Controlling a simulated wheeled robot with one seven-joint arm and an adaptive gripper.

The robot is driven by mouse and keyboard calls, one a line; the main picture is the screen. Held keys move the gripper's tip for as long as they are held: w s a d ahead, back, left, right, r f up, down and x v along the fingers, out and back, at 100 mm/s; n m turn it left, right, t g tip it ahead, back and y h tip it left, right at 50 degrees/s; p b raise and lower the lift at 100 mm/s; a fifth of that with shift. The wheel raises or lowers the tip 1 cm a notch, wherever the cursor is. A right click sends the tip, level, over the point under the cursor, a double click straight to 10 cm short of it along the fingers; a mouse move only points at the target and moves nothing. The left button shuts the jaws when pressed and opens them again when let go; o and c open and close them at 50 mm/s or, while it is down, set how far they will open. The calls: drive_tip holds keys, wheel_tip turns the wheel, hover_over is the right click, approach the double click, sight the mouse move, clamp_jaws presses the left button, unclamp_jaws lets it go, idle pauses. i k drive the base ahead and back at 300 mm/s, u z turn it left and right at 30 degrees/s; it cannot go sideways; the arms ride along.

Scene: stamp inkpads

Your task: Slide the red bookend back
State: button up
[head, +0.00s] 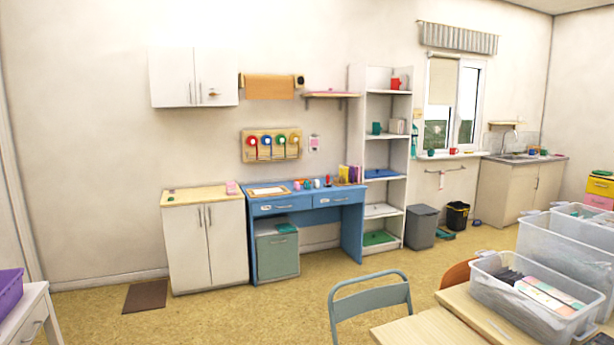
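No red bookend can be made out for certain. A small red object (395,84) stands on the top level of the tall white shelf unit (408,155); it may be a mug. Another small red object (327,181) stands on the blue desk (262,207), left of a group of upright purple and yellow books (355,174). Both are too small to tell their shape. My gripper is not in view.
A grey-green metal chair (370,296) and a wooden table (415,329) with clear bins (532,302) fill the front right. A white drawer unit (38,312) stands front left. Open floor (220,318) lies before the desk and white cabinet (205,245).

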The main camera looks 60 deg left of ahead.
sight(395, 83)
drive_tip(key=u, duration=1.6)
